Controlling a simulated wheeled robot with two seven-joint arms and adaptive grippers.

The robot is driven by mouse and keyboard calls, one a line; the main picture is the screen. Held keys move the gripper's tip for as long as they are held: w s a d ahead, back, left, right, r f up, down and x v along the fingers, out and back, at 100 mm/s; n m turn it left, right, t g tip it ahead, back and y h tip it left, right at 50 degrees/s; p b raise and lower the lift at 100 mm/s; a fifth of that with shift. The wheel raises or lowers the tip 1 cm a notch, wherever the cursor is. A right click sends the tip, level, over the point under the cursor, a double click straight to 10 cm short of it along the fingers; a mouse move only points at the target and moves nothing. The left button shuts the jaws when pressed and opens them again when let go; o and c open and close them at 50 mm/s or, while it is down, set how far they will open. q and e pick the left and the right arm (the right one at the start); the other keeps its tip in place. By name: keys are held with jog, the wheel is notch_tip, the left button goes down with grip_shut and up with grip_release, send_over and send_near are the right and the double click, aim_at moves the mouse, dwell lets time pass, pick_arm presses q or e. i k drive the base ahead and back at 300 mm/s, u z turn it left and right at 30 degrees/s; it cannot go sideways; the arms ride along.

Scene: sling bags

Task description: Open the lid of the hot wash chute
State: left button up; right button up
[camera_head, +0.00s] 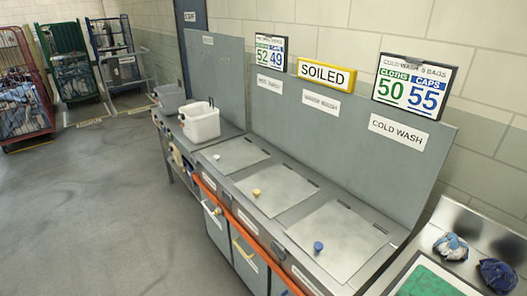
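Three flat grey lids are set in a steel counter, and all lie shut. The farthest lid (243,153) has a pale knob (216,157) and sits below a small sign (269,84) that is too blurred to read surely; by its place it seems to be the hot wash chute. The middle lid (283,188) has a yellow knob (257,192) below a sign that looks like "warm wash" (321,103). The nearest lid (345,235) has a blue knob (318,246) below the "cold wash" sign (397,131). Neither of my grippers is in view.
A white tub (200,124) stands on the counter just left of the farthest lid. An orange rail (240,213) runs along the counter's front. Bundled cloths (451,246) and a dark blue one (497,276) lie at right. Wheeled cages (66,65) stand far left; the floor (90,215) is clear.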

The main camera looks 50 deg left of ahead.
aim_at(232, 157)
jog(key=u, duration=2.25)
jog(key=i, duration=0.35)
jog(key=u, duration=1.1)
jog(key=i, duration=1.35)
jog(key=z, duration=0.15)
